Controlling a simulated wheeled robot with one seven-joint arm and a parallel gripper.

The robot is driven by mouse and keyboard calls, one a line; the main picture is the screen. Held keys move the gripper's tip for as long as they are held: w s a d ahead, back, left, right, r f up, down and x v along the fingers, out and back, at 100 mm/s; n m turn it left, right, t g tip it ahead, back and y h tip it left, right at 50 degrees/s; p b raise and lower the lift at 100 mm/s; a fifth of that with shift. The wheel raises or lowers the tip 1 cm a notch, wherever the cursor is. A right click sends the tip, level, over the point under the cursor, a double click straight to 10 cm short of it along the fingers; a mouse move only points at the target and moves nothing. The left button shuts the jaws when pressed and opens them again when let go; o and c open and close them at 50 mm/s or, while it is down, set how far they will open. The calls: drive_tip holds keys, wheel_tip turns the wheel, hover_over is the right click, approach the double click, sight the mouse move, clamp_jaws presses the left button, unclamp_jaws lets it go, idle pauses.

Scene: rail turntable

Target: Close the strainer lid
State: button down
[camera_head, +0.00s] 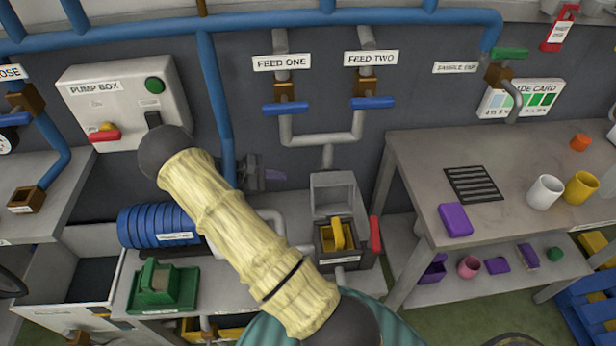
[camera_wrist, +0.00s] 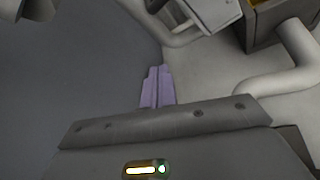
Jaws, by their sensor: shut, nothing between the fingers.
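The strainer (camera_head: 333,258) is a dark grey box with a pale grey lid (camera_head: 333,190). The lid stands raised at the back of the box, so the top is open. A yellow basket (camera_head: 338,234) with an upright handle sits inside. In the wrist view, part of the box (camera_wrist: 262,30) and lid (camera_wrist: 212,10) show at the top right. My gripper (camera_head: 276,174) is left of the raised lid, apart from it and partly behind my arm. Its purple fingers (camera_wrist: 157,86) are shut and empty.
A red handle (camera_head: 375,234) stands at the box's right side. A pale pipe (camera_head: 290,222) joins it from the left, and feed pipes (camera_head: 328,158) come down behind. A grey table (camera_head: 420,165) stands right.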

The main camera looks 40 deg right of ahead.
drive_tip(key=s+d+f+p, duration=0.1)
drive_tip(key=s+d, duration=0.3)
drive_tip(key=d, duration=0.4)
drive_tip(key=shift+s+p, duration=0.35)
drive_tip(key=shift+p, duration=0.55)
drive_tip(key=shift+d+r, duration=0.1)
drive_tip(key=shift+s+r, duration=0.2)
drive_tip(key=shift+r, duration=0.05)
